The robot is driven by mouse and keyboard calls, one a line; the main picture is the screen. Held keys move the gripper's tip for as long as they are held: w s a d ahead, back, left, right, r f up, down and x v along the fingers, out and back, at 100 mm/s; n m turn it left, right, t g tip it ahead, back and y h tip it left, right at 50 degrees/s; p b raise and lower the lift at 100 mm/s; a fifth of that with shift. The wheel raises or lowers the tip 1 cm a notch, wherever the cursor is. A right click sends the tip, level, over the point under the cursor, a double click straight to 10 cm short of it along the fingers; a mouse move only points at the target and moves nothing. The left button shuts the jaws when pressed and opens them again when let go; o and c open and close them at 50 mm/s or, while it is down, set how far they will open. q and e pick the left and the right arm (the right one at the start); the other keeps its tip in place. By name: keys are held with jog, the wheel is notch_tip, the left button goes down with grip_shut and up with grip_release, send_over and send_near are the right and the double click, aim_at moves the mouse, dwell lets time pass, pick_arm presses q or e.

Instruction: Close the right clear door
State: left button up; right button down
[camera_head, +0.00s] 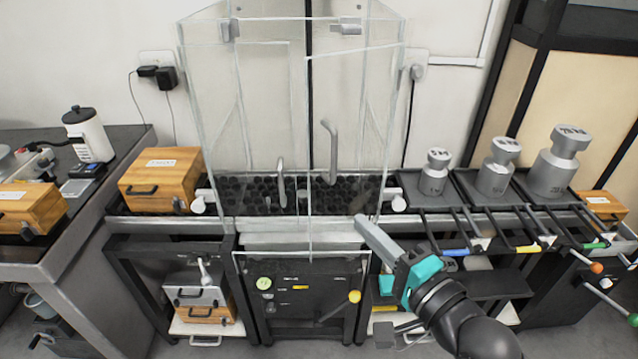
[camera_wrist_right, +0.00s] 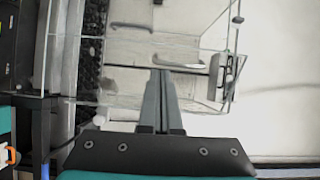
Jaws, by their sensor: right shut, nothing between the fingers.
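The clear enclosure (camera_head: 215,110) stands on the middle table. Its right clear door (camera_head: 350,100) has a long grey handle (camera_head: 330,150) and appears to stand partly open, its top edge slanting toward me. My right gripper (camera_head: 362,222) is shut and empty, low by the enclosure's front right corner. In the right wrist view the shut fingers (camera_wrist_right: 162,75) point at the clear panels; whether they touch one I cannot tell. My left gripper is not in view.
Several metal weights (camera_head: 495,168) stand on dark trays to the right, with colour-tipped rods (camera_head: 540,245) sticking out below. A wooden box (camera_head: 160,178) sits left of the enclosure. White knobs (camera_head: 398,203) flank its base.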

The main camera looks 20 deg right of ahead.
jog(key=b, duration=0.2)
send_near(310, 169)
jog(key=x, duration=0.6)
jog(key=shift+w+a+f, duration=0.15)
jog(key=shift+w, duration=0.25)
jog(key=shift+w+p, duration=0.25)
jog(key=shift+p, duration=0.15)
jog(key=p+x, duration=0.2)
jog(key=x, duration=0.6)
